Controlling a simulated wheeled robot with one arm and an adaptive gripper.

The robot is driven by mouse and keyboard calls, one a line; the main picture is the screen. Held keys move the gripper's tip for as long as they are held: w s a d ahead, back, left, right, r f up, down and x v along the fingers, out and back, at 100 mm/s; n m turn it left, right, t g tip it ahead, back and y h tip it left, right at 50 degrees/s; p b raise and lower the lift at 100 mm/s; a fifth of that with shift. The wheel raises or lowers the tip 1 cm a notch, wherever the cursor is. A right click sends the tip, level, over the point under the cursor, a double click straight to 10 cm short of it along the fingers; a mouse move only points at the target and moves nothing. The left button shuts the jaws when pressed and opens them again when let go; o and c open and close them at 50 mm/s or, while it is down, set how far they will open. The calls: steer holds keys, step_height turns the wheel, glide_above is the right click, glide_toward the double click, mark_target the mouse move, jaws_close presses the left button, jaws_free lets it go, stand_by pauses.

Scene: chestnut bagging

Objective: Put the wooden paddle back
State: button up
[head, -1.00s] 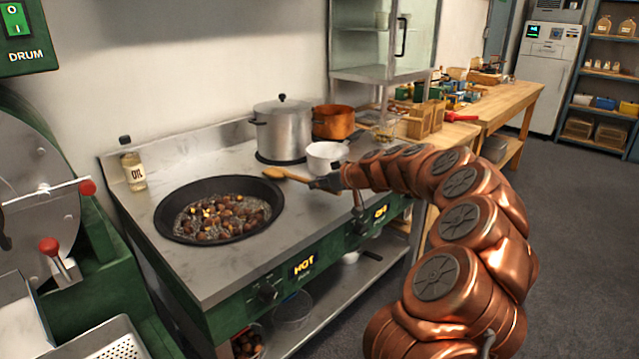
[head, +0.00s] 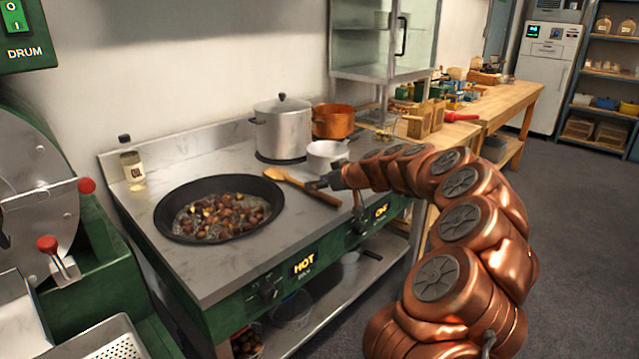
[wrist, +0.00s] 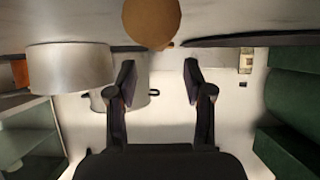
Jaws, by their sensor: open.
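The wooden paddle (head: 293,181) lies on the steel stove top between the dark pan and the white saucepan, its bowl towards the pan and its handle towards the stove's front edge. My gripper (head: 315,185) is open beside the handle, close to it; the head view does not show clearly whether they touch. In the wrist view my gripper (wrist: 158,80) has its two fingers apart with nothing between them. The paddle's round brown end (wrist: 152,22) shows beyond the fingertips at the top of that view.
The dark pan (head: 168,226) holds chestnuts, and its panel reads HOT. The white saucepan (head: 327,153), the lidded steel pot (head: 282,130) and a copper pot (head: 335,120) stand behind my gripper. An oil bottle (head: 132,168) stands at the back left. Bare stove top lies left of the pan.

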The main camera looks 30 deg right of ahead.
steer(key=v, duration=1.2)
